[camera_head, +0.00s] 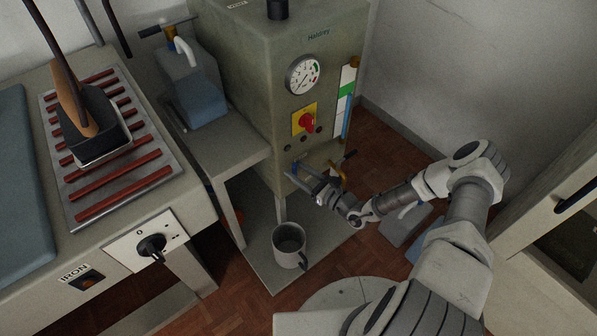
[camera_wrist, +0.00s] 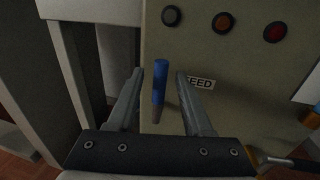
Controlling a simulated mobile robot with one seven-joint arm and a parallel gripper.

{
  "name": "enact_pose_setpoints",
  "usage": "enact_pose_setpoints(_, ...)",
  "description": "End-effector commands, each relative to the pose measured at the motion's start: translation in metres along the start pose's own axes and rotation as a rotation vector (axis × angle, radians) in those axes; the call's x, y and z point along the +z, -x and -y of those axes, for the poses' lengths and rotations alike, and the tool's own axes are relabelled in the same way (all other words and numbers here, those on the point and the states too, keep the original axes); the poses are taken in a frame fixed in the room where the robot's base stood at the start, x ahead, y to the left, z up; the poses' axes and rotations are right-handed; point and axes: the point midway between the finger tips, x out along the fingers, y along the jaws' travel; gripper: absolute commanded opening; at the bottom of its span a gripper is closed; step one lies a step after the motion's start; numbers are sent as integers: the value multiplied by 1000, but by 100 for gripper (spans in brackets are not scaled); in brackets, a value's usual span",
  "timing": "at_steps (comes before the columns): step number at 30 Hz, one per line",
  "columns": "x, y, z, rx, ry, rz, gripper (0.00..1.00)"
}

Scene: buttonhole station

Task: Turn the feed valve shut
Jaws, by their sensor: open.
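The feed valve's blue lever (camera_wrist: 160,82) stands out from the front panel of the boiler cabinet (camera_wrist: 235,100), just left of a label (camera_wrist: 199,82) of which "EED" is readable. My gripper (camera_wrist: 160,77) is open, with one finger on each side of the lever. I see gaps between the lever and both fingers; whether the fingers reach deep enough around it I cannot tell. In the head view the blue lever (camera_head: 295,167) is small, low on the cabinet front, with my gripper (camera_head: 303,176) at it. The valve body is mostly hidden there.
A brass valve with a black lever (camera_head: 348,157) sits close right of my gripper. A grey mug (camera_head: 289,247) stands on the low shelf below. A red rotary switch (camera_head: 306,122) and gauge (camera_head: 303,75) are above. A water container (camera_head: 193,88) stands left of the cabinet.

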Motion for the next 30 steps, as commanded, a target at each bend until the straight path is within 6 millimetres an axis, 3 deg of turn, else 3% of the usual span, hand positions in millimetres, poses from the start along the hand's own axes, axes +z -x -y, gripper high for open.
enact_pose_setpoints(1,0,0,0,0,0,0,47)
enact_pose_setpoints(9,0,0,0,0,0,0,0)
enact_pose_setpoints(30,0,1,0,0,0,0,0)
